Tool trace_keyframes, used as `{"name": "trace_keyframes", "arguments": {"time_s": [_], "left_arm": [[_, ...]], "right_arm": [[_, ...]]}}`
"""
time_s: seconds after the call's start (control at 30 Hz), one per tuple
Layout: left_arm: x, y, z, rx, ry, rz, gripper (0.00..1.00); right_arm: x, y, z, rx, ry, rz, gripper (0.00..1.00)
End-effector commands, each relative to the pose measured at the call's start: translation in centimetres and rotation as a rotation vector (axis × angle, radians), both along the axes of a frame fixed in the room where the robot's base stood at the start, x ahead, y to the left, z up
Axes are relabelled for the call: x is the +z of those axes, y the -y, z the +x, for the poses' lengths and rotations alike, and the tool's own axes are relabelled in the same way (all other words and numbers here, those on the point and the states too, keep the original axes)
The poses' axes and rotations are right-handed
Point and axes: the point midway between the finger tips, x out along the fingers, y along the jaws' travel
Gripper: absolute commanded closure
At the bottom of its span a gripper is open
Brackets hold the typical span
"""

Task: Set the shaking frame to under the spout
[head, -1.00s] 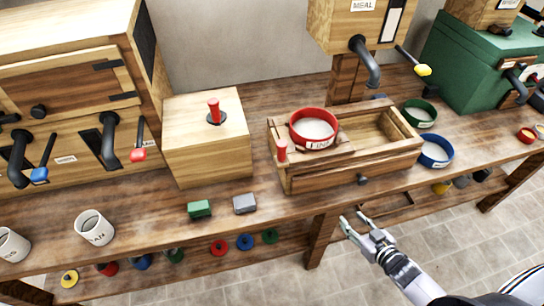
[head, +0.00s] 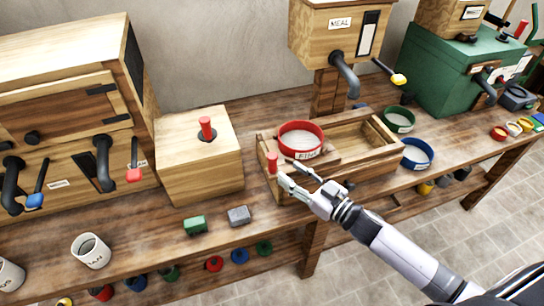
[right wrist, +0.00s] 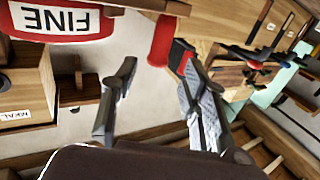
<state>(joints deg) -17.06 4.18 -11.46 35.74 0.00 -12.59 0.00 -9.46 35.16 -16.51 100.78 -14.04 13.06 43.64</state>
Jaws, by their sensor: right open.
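The shaking frame (head: 322,162) is a light wooden carriage at the left part of a long wooden trough (head: 385,170). A red-rimmed sieve (head: 301,153) marked FINE sits on it, also seen in the right wrist view (right wrist: 62,24). Its red upright peg handle (head: 272,162) stands at the front left corner. The dark spout (head: 345,76) hangs from the MEAL box, to the right of the sieve. My right gripper (head: 288,171) is open just right of the peg. In the right wrist view the peg (right wrist: 162,40) shows ahead, between the open fingertips (right wrist: 155,60). My left gripper is not in view.
A wooden box with a red knob (head: 205,128) stands left of the trough. Green (head: 195,225) and grey (head: 239,215) blocks lie at the bench front. Green (head: 398,120) and blue (head: 417,154) sieves stand to the right. A yellow-tipped lever (head: 397,79) sticks out beside the spout.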

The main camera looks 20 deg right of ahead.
Motion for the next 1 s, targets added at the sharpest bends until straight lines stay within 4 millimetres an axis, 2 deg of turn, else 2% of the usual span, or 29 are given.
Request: {"name": "trace_keyframes", "arguments": {"time_s": [0.03,0.2,0.4,0.83,1.0], "left_arm": [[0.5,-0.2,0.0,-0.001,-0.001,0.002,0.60],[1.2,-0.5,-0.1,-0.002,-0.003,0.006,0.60],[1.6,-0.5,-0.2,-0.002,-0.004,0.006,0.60],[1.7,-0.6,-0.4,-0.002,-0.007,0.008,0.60],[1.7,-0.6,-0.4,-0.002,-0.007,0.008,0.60]], "right_arm": [[0.4,-0.6,1.2,-0.002,0.003,0.001,0.59],[0.3,-2.2,4.2,-0.002,0.001,0.002,0.59],[0.1,-3.5,6.4,-0.002,0.000,0.000,0.59],[-0.1,-3.9,7.1,-0.001,-0.001,0.000,0.59],[-0.1,-3.9,7.1,-0.001,-0.001,0.000,0.71]]}}
